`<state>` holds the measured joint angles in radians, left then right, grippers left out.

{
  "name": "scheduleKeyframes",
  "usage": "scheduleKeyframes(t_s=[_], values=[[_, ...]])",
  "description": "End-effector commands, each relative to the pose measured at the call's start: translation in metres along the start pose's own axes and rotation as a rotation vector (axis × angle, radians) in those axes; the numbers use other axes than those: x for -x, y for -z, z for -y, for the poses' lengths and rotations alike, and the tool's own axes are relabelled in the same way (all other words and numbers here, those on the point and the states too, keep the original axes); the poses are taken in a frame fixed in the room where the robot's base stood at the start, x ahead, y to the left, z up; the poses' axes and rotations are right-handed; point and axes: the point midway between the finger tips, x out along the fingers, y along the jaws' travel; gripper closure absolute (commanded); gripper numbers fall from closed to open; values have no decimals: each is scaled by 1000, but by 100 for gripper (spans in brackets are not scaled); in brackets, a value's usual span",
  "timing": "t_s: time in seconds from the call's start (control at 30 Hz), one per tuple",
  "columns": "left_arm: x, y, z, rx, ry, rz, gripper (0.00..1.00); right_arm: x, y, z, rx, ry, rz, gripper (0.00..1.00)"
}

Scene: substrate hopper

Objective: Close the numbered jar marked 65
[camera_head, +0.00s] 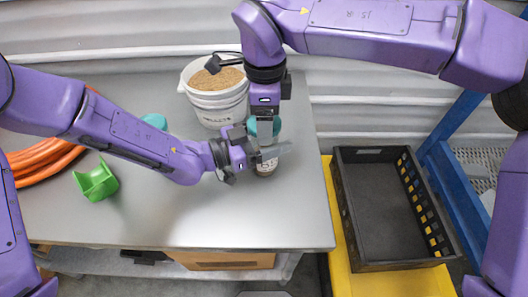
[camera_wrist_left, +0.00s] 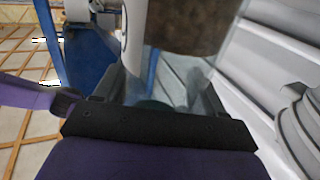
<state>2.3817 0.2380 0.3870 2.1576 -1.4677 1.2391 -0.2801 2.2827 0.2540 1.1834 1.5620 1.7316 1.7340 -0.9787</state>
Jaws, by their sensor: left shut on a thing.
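A small clear jar (camera_head: 266,168) with brown filling and a label stands on the grey table; its number is too small to read. My left gripper (camera_head: 268,155) is shut on the jar from the left. The jar also shows between the fingers in the left wrist view (camera_wrist_left: 185,65). My right gripper (camera_head: 265,132) points down directly above the jar, its fingers at a teal lid (camera_head: 252,125). It appears shut on the lid; whether lid and jar touch is hidden.
A white bucket (camera_head: 218,112) of brown substrate with a black scoop (camera_head: 214,64) stands behind. A green holder (camera_head: 96,181), an orange hose (camera_head: 38,160) and another teal thing (camera_head: 155,120) lie left. A black crate (camera_head: 385,262) stands right of the table (camera_head: 200,228).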

Motion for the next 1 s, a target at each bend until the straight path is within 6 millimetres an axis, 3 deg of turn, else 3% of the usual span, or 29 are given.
scheduleKeyframes(t_s=[0.23, 0.5, 0.53, 0.6, 0.87, 1.0], values=[[0, 0, 0, 0, 0, 0, 100, 0, 0, 0, -257, 0, 1, 64], [0, 0, 0, 0, 0, 0, 100, 0, 0, 0, -282, 1, 1, 64], [0, 0, 0, 0, 0, 0, 100, 0, 0, 0, -282, 1, 1, 21], [0, 0, 0, 0, 0, 0, 100, 0, 0, 0, -282, 1, 1, 2], [0, 0, 0, 0, 0, 0, 100, 1, 0, 0, -281, 1, 1, 2], [0, 0, 0, 0, 0, 0, 100, 16, 0, 1, -283, 3, 2, 2]])
